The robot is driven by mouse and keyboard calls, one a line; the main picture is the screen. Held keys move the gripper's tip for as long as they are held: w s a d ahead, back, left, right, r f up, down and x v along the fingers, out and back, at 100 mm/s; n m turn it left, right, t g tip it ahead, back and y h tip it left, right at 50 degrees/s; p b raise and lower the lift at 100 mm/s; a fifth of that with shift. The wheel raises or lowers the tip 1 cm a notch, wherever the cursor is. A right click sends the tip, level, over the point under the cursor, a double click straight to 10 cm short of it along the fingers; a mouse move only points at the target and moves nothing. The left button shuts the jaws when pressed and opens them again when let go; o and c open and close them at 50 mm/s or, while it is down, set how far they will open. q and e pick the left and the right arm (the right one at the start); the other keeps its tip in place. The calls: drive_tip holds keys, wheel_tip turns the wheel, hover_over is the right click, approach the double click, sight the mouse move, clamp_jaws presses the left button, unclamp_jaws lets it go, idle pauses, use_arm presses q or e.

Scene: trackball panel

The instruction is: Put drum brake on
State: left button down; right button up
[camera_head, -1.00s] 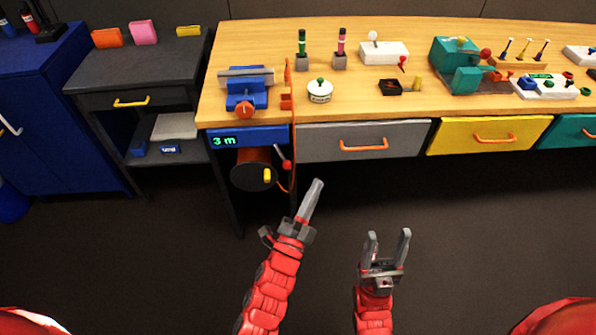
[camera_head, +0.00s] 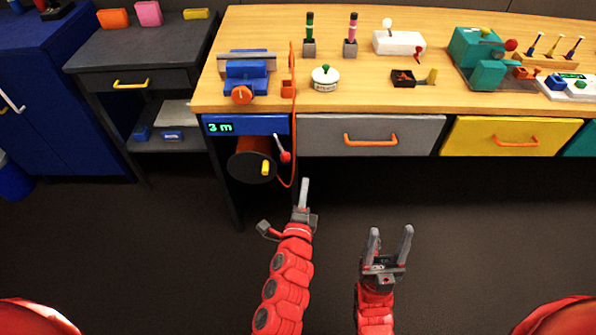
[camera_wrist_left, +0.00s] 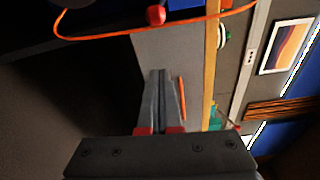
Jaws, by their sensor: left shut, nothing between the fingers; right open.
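The cable drum (camera_head: 252,167) hangs under the left end of the bench, with a dark round face and a yellow handle (camera_head: 265,168). Beside it on the right is a short grey lever with a red knob (camera_head: 285,156), the likely drum brake. It leans down to the right. A red knob also shows in the left wrist view (camera_wrist_left: 156,15). My left gripper (camera_head: 304,181) is shut and empty, below and right of the knob, apart from it. Its closed fingers show in the left wrist view (camera_wrist_left: 160,72). My right gripper (camera_head: 391,231) is open and empty, further right.
An orange cable (camera_head: 293,120) runs down the bench's left part past the lever. A blue panel (camera_head: 247,125) reading "3 m" sits above the drum. A grey drawer (camera_head: 400,145) is to the right. The floor space before the bench is clear.

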sight(280, 147)
use_arm(q)
drive_tip(key=w+d+b, duration=0.1)
drive_tip(key=w, duration=0.9)
drive_tip(key=a+p, duration=0.1)
drive_tip(key=s+a+p, duration=0.1)
drive_tip(key=a+p, duration=0.1)
drive_tip(key=shift+s+a, duration=0.2)
drive_tip(key=shift+a, duration=0.1)
drive_tip(key=shift+r, duration=0.1)
drive_tip(key=shift+s+a+m+h+p, duration=0.15)
drive_tip(key=shift+m+h+p, duration=0.35)
drive_tip(key=shift+h+p, duration=0.3)
drive_tip(key=shift+s+a+m+g+h+p, duration=0.1)
drive_tip(key=shift+a+m+g+h+p, duration=0.15)
drive_tip(key=shift+m+h+p, duration=0.35)
drive_tip(key=shift+s+a+m+g+h+p, duration=0.15)
drive_tip(key=shift+m+g+h+p, duration=0.2)
drive_tip(key=shift+h+p, duration=0.45)
